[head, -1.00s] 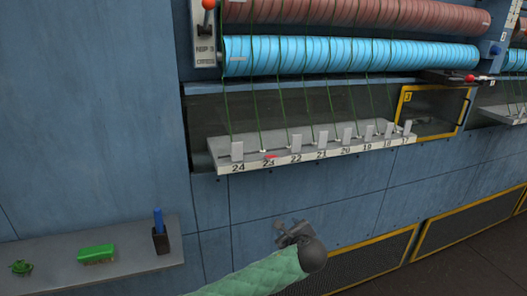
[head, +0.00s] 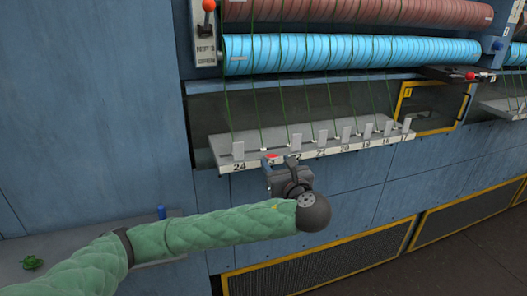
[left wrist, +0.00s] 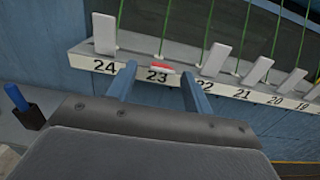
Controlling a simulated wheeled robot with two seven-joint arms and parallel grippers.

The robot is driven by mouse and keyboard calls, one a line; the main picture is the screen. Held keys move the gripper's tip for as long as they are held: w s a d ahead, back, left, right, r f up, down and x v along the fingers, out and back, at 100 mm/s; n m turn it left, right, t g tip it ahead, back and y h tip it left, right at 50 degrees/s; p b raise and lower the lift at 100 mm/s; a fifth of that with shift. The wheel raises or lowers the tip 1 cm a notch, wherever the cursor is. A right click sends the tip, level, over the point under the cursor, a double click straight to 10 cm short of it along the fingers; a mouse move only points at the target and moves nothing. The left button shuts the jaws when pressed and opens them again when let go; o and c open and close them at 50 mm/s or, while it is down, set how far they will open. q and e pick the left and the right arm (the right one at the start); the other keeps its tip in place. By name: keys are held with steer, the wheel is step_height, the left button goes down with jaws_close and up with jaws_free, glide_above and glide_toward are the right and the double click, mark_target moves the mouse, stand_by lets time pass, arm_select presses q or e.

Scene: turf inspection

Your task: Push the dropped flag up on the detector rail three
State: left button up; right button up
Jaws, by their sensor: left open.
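The detector rail (head: 222,150) is a pale ledge numbered 24 down to 17, under the rollers. At 23 a flag (head: 271,156) lies down and shows red; the red flag is clearer in the left wrist view (left wrist: 162,68). The other flags, such as the one at 24 (head: 238,150), stand upright and pale. My left gripper (head: 280,160) is open and empty in front of the rail. In the left wrist view its two fingers (left wrist: 160,84) lie either side of the 23 label, below the flag. I cannot tell whether they touch the rail.
Green threads run from the blue roller (head: 350,53) down to the rail, close behind the flags. A yellow-framed window (head: 432,108) is at the rail's right end. A shelf (head: 18,252) at lower left holds a green tangle (head: 32,263) and a blue-handled item (head: 161,212).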

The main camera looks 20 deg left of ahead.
mark_target(272, 156)
arm_select(q)
steer(key=p+x, duration=0.1)
steer(key=x, duration=0.2)
steer(key=shift+w+a+r+p, duration=0.15)
steer(key=shift+w+p, duration=0.15)
steer(key=shift+p, duration=0.05)
steer(key=shift+w+a, duration=0.4)
steer(key=shift+w, duration=0.1)
steer(key=shift+d+f, duration=0.1)
steer(key=shift+f, duration=0.1)
steer(key=c, duration=1)
